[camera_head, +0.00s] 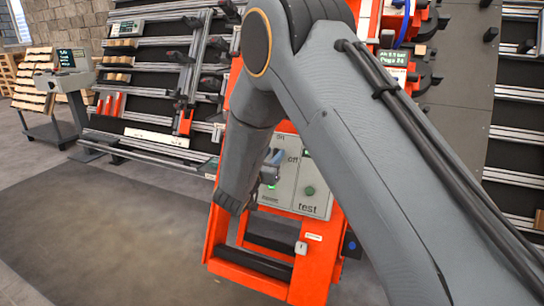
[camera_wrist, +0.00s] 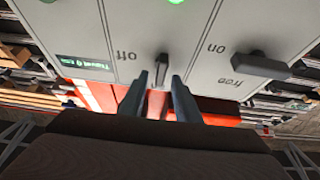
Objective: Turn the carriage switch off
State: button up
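A grey control panel (camera_head: 322,172) on the orange frame carries "off" and "test" lettering. In the wrist view the panel (camera_wrist: 205,75) appears upside down. A small dark switch lever (camera_wrist: 161,68) sticks out between the "off" and "on" lettering; no readable label names it as the carriage switch. My gripper (camera_wrist: 160,82) is open, with its two fingers apart on either side of the lever's near end. I cannot tell whether either finger touches it. In the head view my gripper (camera_head: 272,167) is at the panel's left part, and my arm hides the panel's left edge and the lever.
A larger black handle (camera_wrist: 255,66) by the "free" lettering projects right of the lever. A small green-text display (camera_wrist: 84,66) is to its left. A round green button (camera_head: 310,191) sits above "test". Slatted racks (camera_head: 150,75) stand behind; floor at left (camera_head: 90,230) is clear.

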grip_shut()
jog(key=shift+n+p, duration=0.4)
jog(key=n+y+p, duration=0.2)
jog(key=n+p, duration=0.1)
jog(key=shift+r, duration=0.15)
jog(key=n+y+p, duration=0.1)
jog(key=n+p, duration=0.1)
jog(key=n+y+p, duration=0.1)
jog(key=n+p, duration=0.1)
jog(key=n, duration=0.1)
jog(key=shift+y, duration=0.4)
jog(key=n+g+y+p, duration=0.1)
jog(key=n+p, duration=0.1)
jog(key=n, duration=0.1)
jog(key=n+y+p, duration=0.2)
jog(key=n+p, duration=0.1)
jog(key=n, duration=0.1)
jog(key=shift+a+n+g, duration=0.15)
jog(key=shift+n+g, duration=0.15)
jog(key=shift+g, duration=0.1)
jog(key=n+p, duration=0.1)
jog(key=n+g, duration=0.1)
jog(key=n, duration=0.1)
jog(key=n+g+y+p, duration=0.1)
jog(key=shift+a+f+n+p, duration=0.1)
jog(key=shift+f+n+p, duration=0.2)
jog(key=shift+n+p, duration=0.1)
